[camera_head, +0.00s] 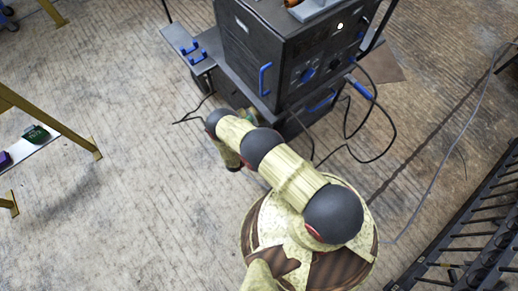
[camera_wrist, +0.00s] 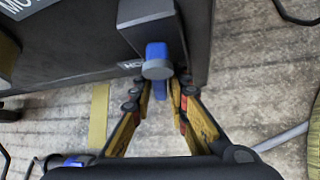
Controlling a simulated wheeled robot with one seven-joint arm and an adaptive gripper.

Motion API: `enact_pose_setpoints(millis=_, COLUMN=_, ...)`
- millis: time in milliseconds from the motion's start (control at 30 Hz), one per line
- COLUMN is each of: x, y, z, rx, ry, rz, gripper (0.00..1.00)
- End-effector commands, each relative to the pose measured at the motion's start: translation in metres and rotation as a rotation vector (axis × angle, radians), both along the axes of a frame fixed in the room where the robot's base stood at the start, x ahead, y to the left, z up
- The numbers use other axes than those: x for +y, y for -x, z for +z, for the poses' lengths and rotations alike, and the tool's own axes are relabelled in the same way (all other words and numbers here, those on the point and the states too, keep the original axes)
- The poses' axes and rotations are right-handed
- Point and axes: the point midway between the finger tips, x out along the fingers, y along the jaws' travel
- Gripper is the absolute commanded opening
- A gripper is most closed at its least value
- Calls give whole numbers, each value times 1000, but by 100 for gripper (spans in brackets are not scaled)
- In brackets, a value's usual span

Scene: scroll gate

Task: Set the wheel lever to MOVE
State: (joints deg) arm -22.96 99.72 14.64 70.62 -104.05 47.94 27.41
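The wheel lever (camera_wrist: 156,52) is blue with a grey round end, on a dark block on the machine's dark side in the wrist view. My gripper (camera_wrist: 161,92) points at it from below in that view, its two fingers apart on either side of a narrow blue part below the round end. I cannot tell whether the fingers touch it. Part of a label starting "HO" shows beside the block, and part of one starting "MO" at the upper left. In the head view my arm reaches to the base of the machine (camera_head: 240,45), and the lever cannot be made out.
Black cables (camera_head: 358,150) lie on the floor right of the machine. A side shelf with blue handles (camera_head: 190,48) juts out on its left. A black railing (camera_head: 480,225) stands at the lower right, a yellow frame (camera_head: 50,120) at the left. The floor between is mostly clear.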

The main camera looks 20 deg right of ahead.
Motion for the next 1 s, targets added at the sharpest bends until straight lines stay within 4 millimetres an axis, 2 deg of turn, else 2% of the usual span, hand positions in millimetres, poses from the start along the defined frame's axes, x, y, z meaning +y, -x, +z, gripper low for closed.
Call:
enact_pose_setpoints(millis=267, x=0, y=0, z=0, rx=0, ry=0, rz=0, gripper=0)
enact_pose_setpoints(millis=1000, x=0, y=2, z=0, rx=-3, ry=-1, rz=1, gripper=0)
